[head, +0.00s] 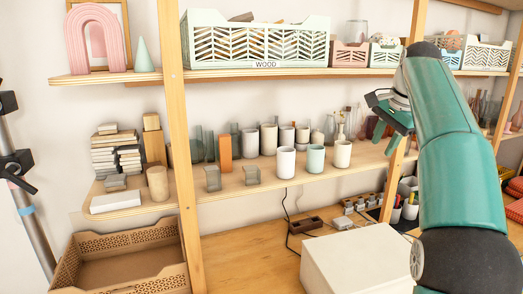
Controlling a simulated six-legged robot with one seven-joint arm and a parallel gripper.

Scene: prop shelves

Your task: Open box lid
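A white box (358,262) stands on the wooden table at the bottom centre of the head view. Its flat top looks closed; I cannot make out a lid seam. The lower part of the box is cut off by the frame edge. My gripper (378,106) is raised in front of the shelves, above and behind the box in the picture, well apart from it. It points to the left, and its fingers look spread with nothing between them. My green arm covers part of the shelves on the right.
A wooden shelf post (180,150) rises left of centre. The middle shelf (240,184) holds several cups, blocks and bottles. An empty brown crate (80,240) sits at the lower left. Small dark trays and a cable lie behind the box. The table (240,262) left of the box is clear.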

